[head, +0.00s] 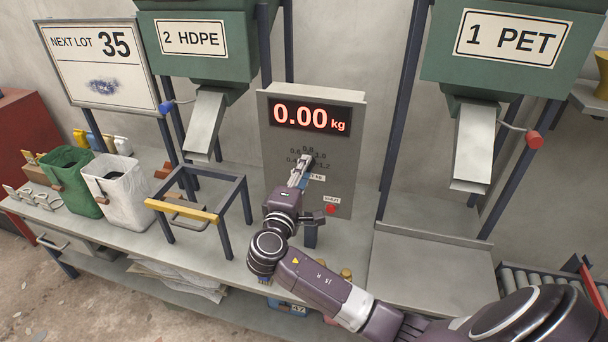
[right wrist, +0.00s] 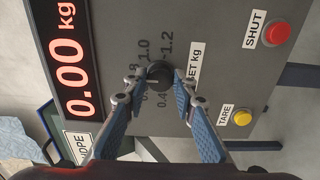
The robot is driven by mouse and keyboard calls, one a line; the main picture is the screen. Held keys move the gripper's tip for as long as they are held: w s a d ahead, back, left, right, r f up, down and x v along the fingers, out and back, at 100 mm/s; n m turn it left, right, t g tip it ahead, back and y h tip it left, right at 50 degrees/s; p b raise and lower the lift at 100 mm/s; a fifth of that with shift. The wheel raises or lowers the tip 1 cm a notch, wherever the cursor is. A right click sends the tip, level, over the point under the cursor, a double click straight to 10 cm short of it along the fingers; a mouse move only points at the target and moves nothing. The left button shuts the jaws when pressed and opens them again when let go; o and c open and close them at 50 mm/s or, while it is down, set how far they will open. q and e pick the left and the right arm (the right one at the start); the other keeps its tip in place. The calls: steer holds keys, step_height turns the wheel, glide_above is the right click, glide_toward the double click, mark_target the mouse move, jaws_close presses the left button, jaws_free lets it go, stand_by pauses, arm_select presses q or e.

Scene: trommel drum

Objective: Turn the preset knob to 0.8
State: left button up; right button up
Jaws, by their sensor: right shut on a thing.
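The preset knob (right wrist: 158,73) is a small dark round knob on the grey scale panel (right wrist: 215,60), ringed by printed numbers from 0.4 to 1.2. My right gripper (right wrist: 156,82) has its two fingers on either side of the knob and is shut on it. In the head view the right gripper (head: 305,160) hides the knob and part of the dial. I cannot tell which number the knob's mark points at. The red display (head: 311,118) above the dial reads 0.00 kg. My left gripper is not in view.
A red SHUT button (right wrist: 278,33) and a yellow TARE button (right wrist: 242,118) sit on the panel near the dial. A bag frame (head: 224,197) stands left on the bench, beside a white bag (head: 118,190) and a green bag (head: 72,172). Metal chutes (head: 473,145) hang on both sides.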

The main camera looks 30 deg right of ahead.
steer(key=shift+f, duration=0.1)
stand_by(0.3)
steer(key=o, duration=1.2)
steer(key=shift+c, duration=0.2)
steer(key=shift+a, duration=0.1)
steer(key=v, duration=1.2)
